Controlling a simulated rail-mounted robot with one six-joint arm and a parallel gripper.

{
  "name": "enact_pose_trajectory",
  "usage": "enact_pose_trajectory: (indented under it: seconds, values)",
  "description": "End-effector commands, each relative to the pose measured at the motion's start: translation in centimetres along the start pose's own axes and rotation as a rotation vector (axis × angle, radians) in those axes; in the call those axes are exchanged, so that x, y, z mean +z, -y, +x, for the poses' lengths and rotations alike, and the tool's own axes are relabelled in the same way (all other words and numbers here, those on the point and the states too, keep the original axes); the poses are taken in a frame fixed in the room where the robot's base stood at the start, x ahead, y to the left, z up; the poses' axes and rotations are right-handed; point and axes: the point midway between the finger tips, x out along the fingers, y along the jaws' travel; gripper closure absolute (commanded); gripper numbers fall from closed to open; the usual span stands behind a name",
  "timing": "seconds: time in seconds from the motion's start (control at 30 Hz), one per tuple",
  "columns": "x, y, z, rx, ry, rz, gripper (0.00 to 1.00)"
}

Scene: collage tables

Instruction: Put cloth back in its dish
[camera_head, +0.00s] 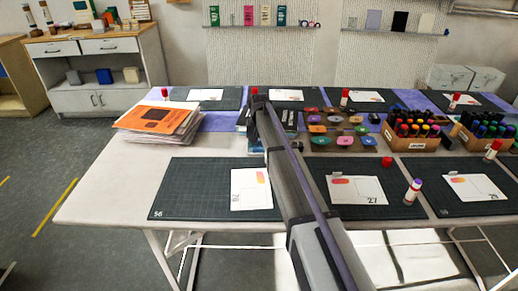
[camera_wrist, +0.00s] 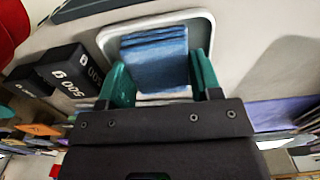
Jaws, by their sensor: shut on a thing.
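In the wrist view, a folded blue cloth (camera_wrist: 156,57) sits between the green fingers of my gripper (camera_wrist: 163,82), which is shut on it. A shallow white dish (camera_wrist: 107,38) with a rounded rim lies behind the cloth in this view. The cloth overlaps the inside of the dish; I cannot tell whether it touches the dish floor. The near part of the dish is hidden by my gripper. In the head view, my arm covers the gripper, the cloth and the dish.
Black blocks marked 500 g (camera_wrist: 72,76) stand left of the dish in the wrist view. In the head view, a stack of folders (camera_head: 160,122) lies left of my arm. Ink pads (camera_head: 318,129) and a marker box (camera_head: 411,142) stand to the right. Cutting mats (camera_head: 190,205) cover the front.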

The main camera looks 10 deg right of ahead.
Motion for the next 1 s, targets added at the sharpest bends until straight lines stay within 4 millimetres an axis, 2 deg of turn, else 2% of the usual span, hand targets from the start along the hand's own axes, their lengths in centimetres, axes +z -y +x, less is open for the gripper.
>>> enact_pose_trajectory:
  seconds: [0.23,0.27,0.37,0.67,0.77,1.0]
  values:
    - [0.0,0.0,0.3,0.0,0.0,0.0,0.64]
    - [0.0,0.0,0.2,0.0,0.0,0.0,0.39]
    - [0.0,0.0,0.1,0.0,0.0,0.0,0.31]
    - [0.0,0.0,-0.5,0.0,0.0,0.0,0.31]
    - [0.0,0.0,-1.9,0.0,0.0,0.0,0.31]
    - [0.0,0.0,-8.1,0.0,0.0,0.0,0.31]
